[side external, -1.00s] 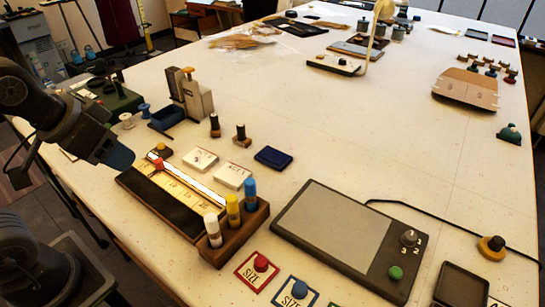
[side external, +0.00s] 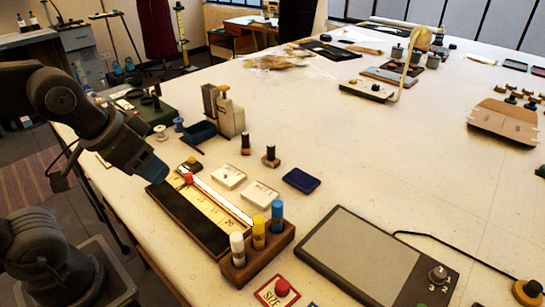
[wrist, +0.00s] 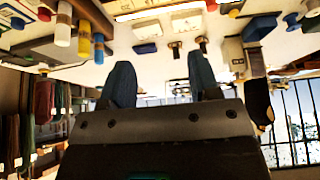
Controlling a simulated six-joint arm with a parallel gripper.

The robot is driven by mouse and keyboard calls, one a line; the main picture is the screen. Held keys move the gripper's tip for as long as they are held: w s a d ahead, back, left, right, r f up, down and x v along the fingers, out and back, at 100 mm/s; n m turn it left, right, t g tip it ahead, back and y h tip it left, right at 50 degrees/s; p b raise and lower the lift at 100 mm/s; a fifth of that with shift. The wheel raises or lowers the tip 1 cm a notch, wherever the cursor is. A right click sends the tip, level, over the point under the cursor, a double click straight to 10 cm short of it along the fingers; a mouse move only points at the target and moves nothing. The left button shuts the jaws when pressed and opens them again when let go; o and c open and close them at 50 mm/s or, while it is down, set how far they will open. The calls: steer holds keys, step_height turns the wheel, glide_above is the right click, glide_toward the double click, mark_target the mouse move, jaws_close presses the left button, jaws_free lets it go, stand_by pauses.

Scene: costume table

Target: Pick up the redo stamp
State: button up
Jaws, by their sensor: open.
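Two small stamps with dark handles and wooden bases stand upright on the table. The left stamp (side external: 245,144) is beside the grey-beige device, and the right stamp (side external: 270,157) is nearer the blue ink pad (side external: 301,180). I cannot read which one is the redo stamp. My gripper (side external: 155,170) is raised at the table's left edge, left of both stamps and apart from them. In the wrist view, which looks upside down, my gripper (wrist: 160,78) has its two blue fingers apart with nothing between them. Two small stamps (wrist: 175,50) show beyond the fingertips.
Two white labelled blocks (side external: 228,177) lie between my gripper and the ink pad. A dark ruler tray (side external: 190,222) and a wooden holder with glue sticks (side external: 257,262) are in front. The beige device (side external: 231,120) stands behind.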

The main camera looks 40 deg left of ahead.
steer(key=w+r+m+g, duration=0.1)
steer(key=w+r+m, duration=0.25)
steer(key=w, duration=0.35)
steer(key=m+g+y, duration=0.1)
steer(key=m+g, duration=0.4)
steer(key=m, duration=0.7)
glide_above(272, 145)
steer(key=d, duration=0.2)
step_height(272, 145, down, 6)
steer(key=f, duration=0.2)
steer(key=a+f, duration=0.1)
steer(key=f, duration=0.5)
steer(key=shift+a, duration=0.15)
steer(key=f, duration=0.3)
steer(key=a+f, duration=0.1)
steer(key=f, duration=0.1)
